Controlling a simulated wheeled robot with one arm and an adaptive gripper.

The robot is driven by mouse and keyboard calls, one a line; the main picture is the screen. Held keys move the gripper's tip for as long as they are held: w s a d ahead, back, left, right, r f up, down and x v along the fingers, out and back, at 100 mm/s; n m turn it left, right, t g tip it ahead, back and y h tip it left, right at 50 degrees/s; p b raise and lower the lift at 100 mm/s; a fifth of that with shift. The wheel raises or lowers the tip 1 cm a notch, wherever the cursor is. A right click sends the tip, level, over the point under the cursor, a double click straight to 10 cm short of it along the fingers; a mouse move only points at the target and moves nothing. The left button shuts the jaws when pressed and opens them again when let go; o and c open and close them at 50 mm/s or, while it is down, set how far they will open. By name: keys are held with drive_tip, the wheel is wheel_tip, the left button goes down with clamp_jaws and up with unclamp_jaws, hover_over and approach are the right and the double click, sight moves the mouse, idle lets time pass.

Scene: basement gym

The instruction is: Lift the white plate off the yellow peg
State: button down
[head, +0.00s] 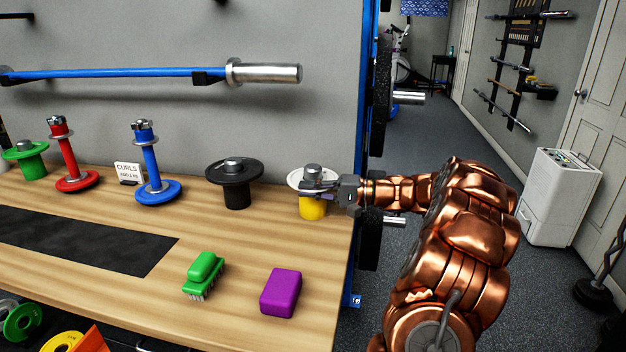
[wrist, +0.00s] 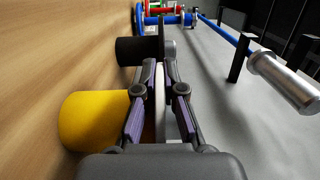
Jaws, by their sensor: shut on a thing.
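The white plate (head: 295,184) is a thin round disc around the metal knob at the top of the yellow peg (head: 313,209), at the right end of the bench. My gripper (head: 318,187) reaches in from the right and is shut on the plate's near-right rim. In the wrist view the plate (wrist: 160,85) shows edge-on as a pale strip between the two purple-padded fingers (wrist: 160,115). I cannot tell whether the plate touches the yellow part.
A black peg with a black plate (head: 235,170) stands to the left. Beyond it are blue (head: 152,165) and red (head: 68,160) posts. A green brush (head: 203,275) and purple block (head: 281,292) lie in front. A barbell (head: 150,73) hangs above.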

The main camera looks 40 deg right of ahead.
drive_tip(key=shift+r, duration=0.1)
wheel_tip(320, 180, up, 10)
drive_tip(key=shift+f, duration=0.15)
idle(0.5)
